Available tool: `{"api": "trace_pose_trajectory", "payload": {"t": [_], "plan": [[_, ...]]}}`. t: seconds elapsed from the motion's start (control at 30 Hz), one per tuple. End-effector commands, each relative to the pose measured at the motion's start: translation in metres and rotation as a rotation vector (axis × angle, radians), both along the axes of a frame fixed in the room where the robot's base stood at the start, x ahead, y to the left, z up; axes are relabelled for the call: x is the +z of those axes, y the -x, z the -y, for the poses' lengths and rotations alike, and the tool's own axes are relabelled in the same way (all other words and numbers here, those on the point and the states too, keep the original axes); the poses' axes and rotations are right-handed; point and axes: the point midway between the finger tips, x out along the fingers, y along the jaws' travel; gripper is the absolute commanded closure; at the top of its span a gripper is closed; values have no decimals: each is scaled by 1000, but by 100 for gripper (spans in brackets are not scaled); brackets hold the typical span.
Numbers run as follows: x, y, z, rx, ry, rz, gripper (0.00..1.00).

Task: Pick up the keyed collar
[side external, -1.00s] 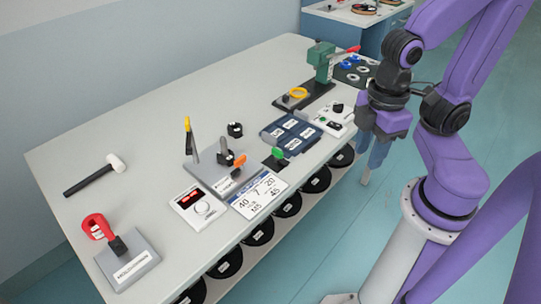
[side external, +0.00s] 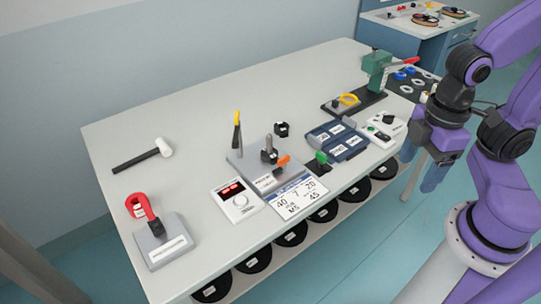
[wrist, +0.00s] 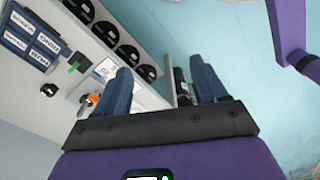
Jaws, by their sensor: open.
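A small black part that looks like the keyed collar (side external: 282,129) lies on the bench behind the grey plate with an upright post. Another dark collar-like piece (side external: 269,156) sits around that post, so I cannot be sure which is the named one. My gripper (side external: 430,184) hangs beyond the bench's front edge at the right, well away from both pieces. Its two blue fingers are apart with nothing between them in the wrist view (wrist: 162,78).
A grey fixture plate (side external: 237,160) carries an orange lever (side external: 283,161). Around it are a yellow-tipped tool (side external: 236,130), blue bins (side external: 350,147), a white dial box (side external: 239,202) and a green press (side external: 376,66). A mallet (side external: 140,158) lies on the left. The bench's back middle is clear.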

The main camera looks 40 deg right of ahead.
Motion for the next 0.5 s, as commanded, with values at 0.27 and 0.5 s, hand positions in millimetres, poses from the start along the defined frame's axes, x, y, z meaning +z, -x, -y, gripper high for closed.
{"api": "trace_pose_trajectory", "payload": {"t": [0.27, 0.5], "plan": [[0, 0, 0, 1, 0, 0, 27], [3, -39, -22, 107, 34, 32, 27]]}}
